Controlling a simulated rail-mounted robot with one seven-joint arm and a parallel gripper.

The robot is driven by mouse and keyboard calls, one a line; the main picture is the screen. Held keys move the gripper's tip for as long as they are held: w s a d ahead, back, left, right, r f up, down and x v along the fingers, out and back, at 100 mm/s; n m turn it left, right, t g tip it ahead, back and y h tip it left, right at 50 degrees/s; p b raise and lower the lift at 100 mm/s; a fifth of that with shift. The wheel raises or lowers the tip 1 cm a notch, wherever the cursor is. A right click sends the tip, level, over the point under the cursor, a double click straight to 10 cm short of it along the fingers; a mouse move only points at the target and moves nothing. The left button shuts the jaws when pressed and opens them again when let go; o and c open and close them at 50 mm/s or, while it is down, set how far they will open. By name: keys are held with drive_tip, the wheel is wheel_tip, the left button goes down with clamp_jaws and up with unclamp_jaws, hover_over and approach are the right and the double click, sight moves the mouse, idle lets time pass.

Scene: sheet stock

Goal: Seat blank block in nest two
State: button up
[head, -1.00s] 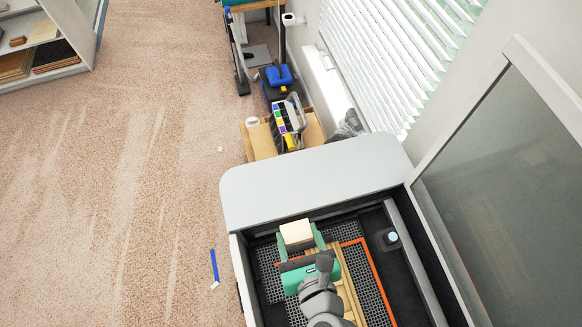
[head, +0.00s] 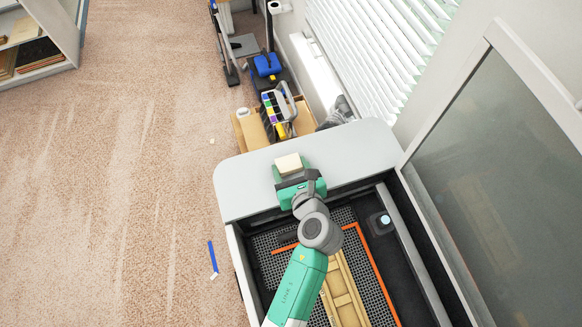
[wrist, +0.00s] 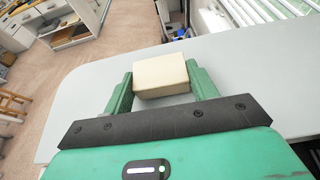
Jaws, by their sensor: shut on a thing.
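The blank block (head: 288,163) is a plain cream rectangular block. My gripper (head: 291,171) is shut on it, over the pale grey top panel at the front end of the machine. In the wrist view, the block (wrist: 160,78) sits between the two green fingers of my gripper (wrist: 162,88). Below my arm, a wooden fixture (head: 342,290) with recessed compartments lies on the black grid bed. My arm covers part of it, and I cannot tell which compartment is nest two.
The grey panel (head: 240,190) is otherwise clear. An orange strip (head: 372,262) borders the grid bed. A raised lid with a dark window (head: 500,190) stands at the right. A small box with a pale round button (head: 385,219) sits inside the machine.

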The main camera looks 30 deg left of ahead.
drive_tip(key=shift+f, duration=0.2)
drive_tip(key=shift+f, duration=0.15)
drive_tip(key=o, duration=1)
drive_tip(key=shift+r, duration=0.2)
drive_tip(key=shift+s+d+r, duration=0.15)
drive_tip(key=shift+d, duration=0.05)
drive_tip(key=v, duration=1.1)
drive_tip(key=shift+s+d, duration=0.1)
drive_tip(key=shift+d, duration=0.1)
